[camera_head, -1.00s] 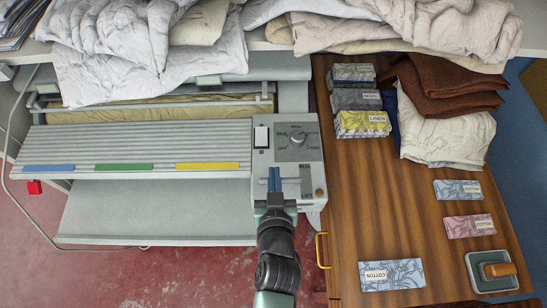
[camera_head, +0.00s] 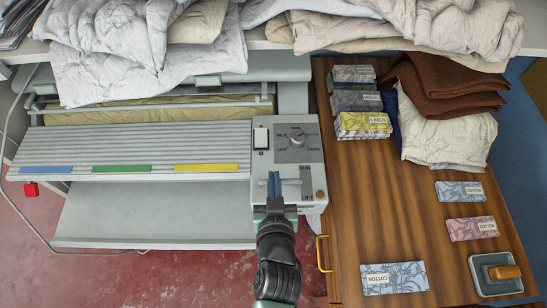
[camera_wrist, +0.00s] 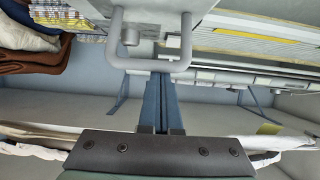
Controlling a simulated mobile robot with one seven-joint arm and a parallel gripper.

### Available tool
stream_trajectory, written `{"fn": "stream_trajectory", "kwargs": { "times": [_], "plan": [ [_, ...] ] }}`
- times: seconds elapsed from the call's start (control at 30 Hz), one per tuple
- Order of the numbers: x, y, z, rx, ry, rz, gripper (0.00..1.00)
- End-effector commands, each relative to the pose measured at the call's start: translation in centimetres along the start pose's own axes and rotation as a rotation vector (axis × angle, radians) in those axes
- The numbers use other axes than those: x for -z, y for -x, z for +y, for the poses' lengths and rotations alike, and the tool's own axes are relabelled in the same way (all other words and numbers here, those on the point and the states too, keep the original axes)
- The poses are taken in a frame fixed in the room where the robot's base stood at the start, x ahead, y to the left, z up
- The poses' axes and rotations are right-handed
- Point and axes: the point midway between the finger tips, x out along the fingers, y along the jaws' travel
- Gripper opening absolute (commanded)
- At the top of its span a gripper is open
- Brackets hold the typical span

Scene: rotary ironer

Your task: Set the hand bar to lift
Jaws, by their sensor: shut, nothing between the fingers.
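The grey control box (camera_head: 262,185) stands at the right end of the ironer, with a RUN label and a LIFT label (camera_head: 307,198) on its right side. My gripper (camera_head: 274,177), with slim blue fingers, is over the front part of this box. In the wrist view a grey U-shaped bar (camera_wrist: 118,40), which looks like the hand bar, crosses just beyond the fingertips (camera_wrist: 160,76). The fingers are shut together with nothing between them. I cannot tell whether the tips touch the bar.
The box also carries a rotary dial (camera_head: 296,141) and a white switch (camera_head: 261,137). A slatted feed board (camera_head: 130,140) lies left. A wooden table (camera_head: 350,215) with cloth packs stands right, its yellow handle (camera_head: 323,253) near my arm. Linens (camera_head: 150,45) cover the shelf behind.

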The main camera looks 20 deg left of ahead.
Motion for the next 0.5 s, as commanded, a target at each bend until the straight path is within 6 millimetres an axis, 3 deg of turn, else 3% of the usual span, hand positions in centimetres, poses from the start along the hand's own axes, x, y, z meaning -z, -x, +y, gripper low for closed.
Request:
{"fn": "stream_trajectory", "kwargs": {
  "times": [0.23, 0.3, 0.5],
  "plan": [
    [3.4, -1.0, 0.0, -0.001, -0.001, 0.006, 0.00],
    [2.4, 0.0, 0.0, -0.002, -0.001, 0.000, 0.00],
    [2.1, 3.3, 0.0, -0.002, -0.001, 0.003, 0.00]
  ]
}}
